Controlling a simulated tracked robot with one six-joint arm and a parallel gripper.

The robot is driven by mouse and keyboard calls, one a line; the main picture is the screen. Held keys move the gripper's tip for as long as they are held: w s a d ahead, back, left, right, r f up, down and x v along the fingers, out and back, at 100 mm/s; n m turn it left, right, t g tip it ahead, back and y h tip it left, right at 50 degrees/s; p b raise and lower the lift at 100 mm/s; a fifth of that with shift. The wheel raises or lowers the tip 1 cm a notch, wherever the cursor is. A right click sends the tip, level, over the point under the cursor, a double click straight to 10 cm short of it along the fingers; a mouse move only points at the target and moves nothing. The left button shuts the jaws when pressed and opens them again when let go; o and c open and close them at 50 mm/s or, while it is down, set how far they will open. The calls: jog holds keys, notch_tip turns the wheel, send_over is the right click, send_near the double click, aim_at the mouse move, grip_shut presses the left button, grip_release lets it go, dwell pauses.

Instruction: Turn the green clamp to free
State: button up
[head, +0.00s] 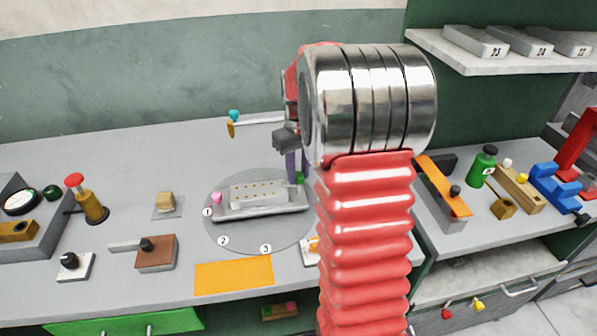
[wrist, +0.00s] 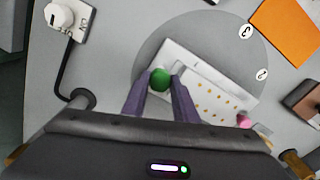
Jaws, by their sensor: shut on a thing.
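The green clamp (wrist: 160,79) shows in the wrist view at one end of the pale perforated plate (wrist: 189,69), with my gripper (wrist: 160,84) shut on it. In the head view the green clamp (head: 299,178) is at the right end of the plate, just below my gripper's purple fingers (head: 291,164). The plate lies on a round grey disc (head: 222,226) marked 1, 2 and 3. A pink clamp (head: 216,197) is at the plate's other end. How far the green clamp is turned cannot be told.
An orange mat (head: 234,274) lies in front of the disc. A brown block with a lever (head: 156,253) and a red-topped brass post (head: 92,202) stand to the left. A white switch plate (head: 309,251) is partly hidden behind my red arm.

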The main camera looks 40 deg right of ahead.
aim_at(299, 174)
jog(key=m, duration=1.1)
jog(key=shift+m, duration=0.3)
jog(key=m, duration=0.4)
dwell(0.4)
jog(key=o, duration=1.1)
jog(key=shift+c, duration=0.2)
jog(key=shift+r, duration=0.15)
notch_tip(299, 174, up, 14)
jog(key=shift+f, duration=0.25)
jog(key=shift+s, duration=0.1)
